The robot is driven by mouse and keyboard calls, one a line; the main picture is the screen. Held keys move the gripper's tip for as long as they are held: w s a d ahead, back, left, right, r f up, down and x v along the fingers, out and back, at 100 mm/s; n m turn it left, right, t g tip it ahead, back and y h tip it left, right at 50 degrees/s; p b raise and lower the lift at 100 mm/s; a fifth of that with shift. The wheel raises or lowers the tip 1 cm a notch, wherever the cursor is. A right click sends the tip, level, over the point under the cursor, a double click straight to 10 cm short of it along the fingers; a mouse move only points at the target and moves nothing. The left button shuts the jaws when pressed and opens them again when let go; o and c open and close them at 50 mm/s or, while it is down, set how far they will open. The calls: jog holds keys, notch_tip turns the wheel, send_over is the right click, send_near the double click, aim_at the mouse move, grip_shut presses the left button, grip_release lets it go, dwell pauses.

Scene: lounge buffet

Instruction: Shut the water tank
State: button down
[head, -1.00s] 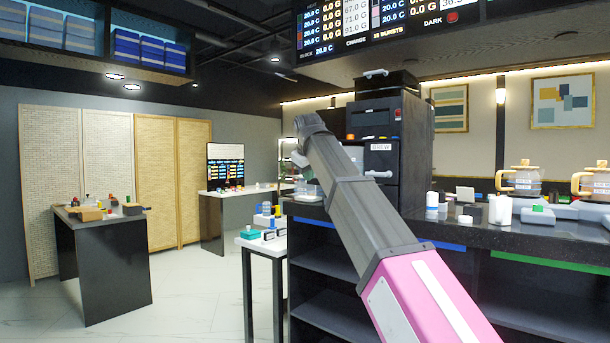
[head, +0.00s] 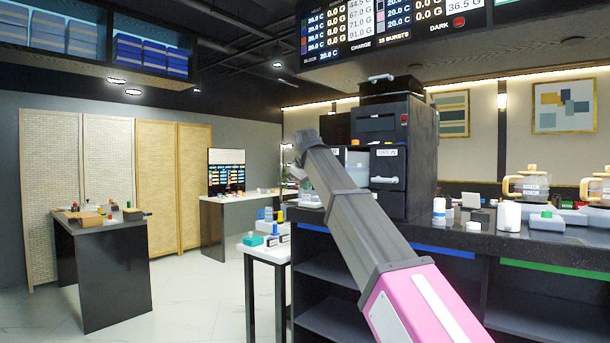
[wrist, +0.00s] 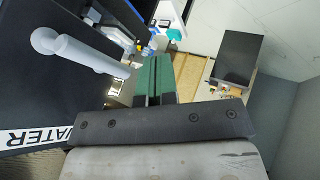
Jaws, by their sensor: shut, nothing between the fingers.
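A black panel (wrist: 50,75) labelled WATER fills the left of the wrist view, with a pale bar handle (wrist: 80,52) on it. The view is tilted, and I cannot tell how far the tank stands open. In the head view the black machine (head: 408,150) stands on the counter; my arm covers part of its left side, and no WATER label shows there. My gripper (wrist: 153,80) has its green fingers together and empty, to the right of the handle and apart from it in the picture. The fingers are hidden in the head view.
The machine's BREW drawer (head: 388,170) has its own pale handle. Glass pots (head: 527,184) and a white cup (head: 508,215) stand on the dark counter (head: 480,238) to the right. A small white table (head: 262,250) with coloured items stands left of the counter. Open floor lies further left.

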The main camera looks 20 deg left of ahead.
jog(key=shift+w+d+r, duration=0.15)
jog(key=shift+w+d, duration=0.1)
jog(key=shift+w, duration=0.3)
jog(key=shift+w+d+r, duration=0.2)
jog(key=shift+w+d, duration=0.05)
jog(key=shift+w, duration=0.25)
jog(key=shift+w+d+r, duration=0.15)
jog(key=shift+w+d, duration=0.1)
jog(key=shift+w, duration=0.3)
jog(key=w+d, duration=0.2)
jog(key=w, duration=0.4)
jog(key=w+d, duration=0.3)
jog(key=w, duration=0.3)
jog(key=w+d, duration=0.2)
jog(key=w, duration=0.4)
jog(key=shift+w+d, duration=0.25)
jog(key=shift+d, duration=0.05)
jog(key=shift+s, duration=0.1)
jog(key=s, duration=0.1)
jog(key=s+a, duration=0.1)
jog(key=s+f, duration=0.1)
jog(key=shift+s+a, duration=0.2)
jog(key=shift+s, duration=0.2)
jog(key=v, duration=1)
